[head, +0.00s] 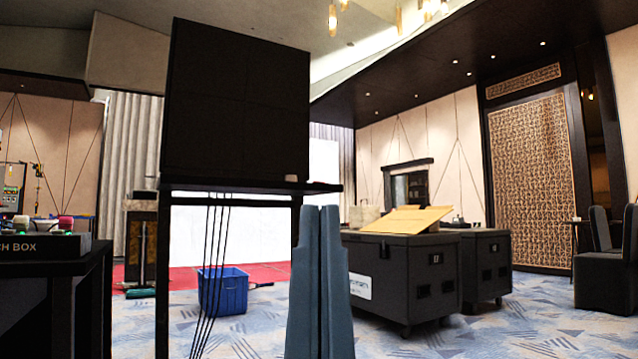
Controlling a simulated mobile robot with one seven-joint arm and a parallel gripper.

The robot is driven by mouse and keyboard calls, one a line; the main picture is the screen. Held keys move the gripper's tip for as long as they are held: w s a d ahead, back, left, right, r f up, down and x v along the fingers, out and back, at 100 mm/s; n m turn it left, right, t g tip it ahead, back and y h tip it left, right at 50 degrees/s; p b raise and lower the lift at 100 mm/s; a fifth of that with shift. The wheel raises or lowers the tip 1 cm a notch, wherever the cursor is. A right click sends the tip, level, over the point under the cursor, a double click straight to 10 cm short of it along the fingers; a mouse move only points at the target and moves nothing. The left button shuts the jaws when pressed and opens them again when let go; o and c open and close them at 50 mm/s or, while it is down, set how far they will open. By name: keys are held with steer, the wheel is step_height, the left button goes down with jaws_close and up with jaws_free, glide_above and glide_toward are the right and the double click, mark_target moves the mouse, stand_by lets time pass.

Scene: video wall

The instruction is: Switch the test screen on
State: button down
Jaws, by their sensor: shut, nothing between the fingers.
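The test screen (235,105) is a large dark panel, black all over, standing on a black table-like stand (250,186). Several dark cables hang below it. A small pale block (291,178) sits at the screen's lower right corner. A dark box (45,246), its label cut off to "CH BOX", stands on a black table at the left edge. Pale and reddish parts and green lights (66,232) show on its top. My gripper (320,208) is at the bottom middle, blue-grey, pointing up, shut and empty. It appears right of the stand's right leg, apart from the box.
A blue bin (222,291) stands on the carpet behind the stand. Black wheeled cases (405,275) stand to the right, with a cardboard piece (405,218) on top. Dark chairs (605,270) are at the far right. Patterned carpet (540,325) is open at lower right.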

step_height(320, 180, up, 70)
steer(key=p, duration=7)
steer(key=shift+a, duration=0.1)
steer(key=shift+w+r, duration=0.1)
steer(key=shift+w, duration=0.05)
